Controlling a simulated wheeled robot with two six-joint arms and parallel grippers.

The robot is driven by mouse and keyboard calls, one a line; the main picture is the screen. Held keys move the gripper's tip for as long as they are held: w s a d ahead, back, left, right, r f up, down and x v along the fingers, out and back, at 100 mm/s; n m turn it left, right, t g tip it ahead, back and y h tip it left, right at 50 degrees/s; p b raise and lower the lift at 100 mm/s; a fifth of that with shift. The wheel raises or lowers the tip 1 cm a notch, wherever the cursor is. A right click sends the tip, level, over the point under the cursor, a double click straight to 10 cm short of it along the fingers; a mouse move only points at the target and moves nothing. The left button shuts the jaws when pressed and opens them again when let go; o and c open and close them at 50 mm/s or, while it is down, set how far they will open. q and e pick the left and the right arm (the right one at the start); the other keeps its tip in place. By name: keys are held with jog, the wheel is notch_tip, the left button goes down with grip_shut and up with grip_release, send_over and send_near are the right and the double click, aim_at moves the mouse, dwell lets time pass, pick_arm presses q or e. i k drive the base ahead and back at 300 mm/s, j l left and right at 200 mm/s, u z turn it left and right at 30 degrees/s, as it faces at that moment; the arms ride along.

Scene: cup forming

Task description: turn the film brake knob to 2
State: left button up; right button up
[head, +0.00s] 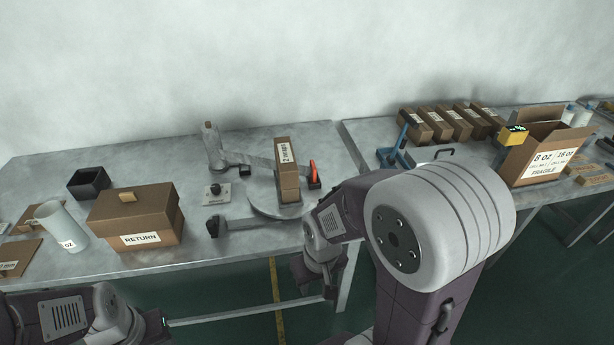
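A small light plate (222,199) with a dark knob (215,189) on it lies on the left table. It looks like the film brake, but its marks are too small to read. Behind it stands a grey post (211,148) with an arm reaching right toward a tall box labelled "2 wraps" (287,172). My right gripper (318,284) hangs at the table's front edge, right of and nearer than the knob, apart from it. Its fingers are partly hidden and their opening is unclear. My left gripper (158,326) shows only partly at the lower left, below the table edge.
The tall box stands on a round turntable (262,207), with a red-handled tool (313,173) beside it. A RETURN carton (135,220), a white cylinder (62,226) and a black bin (89,182) stand left. Bare table (150,166) lies behind the carton. Several cartons stand on the right table.

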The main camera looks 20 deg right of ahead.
aim_at(216, 189)
jog(key=i+j+z, duration=0.25)
jog(key=z, duration=0.15)
jog(key=i+j+z, duration=0.2)
jog(key=j+z, duration=0.2)
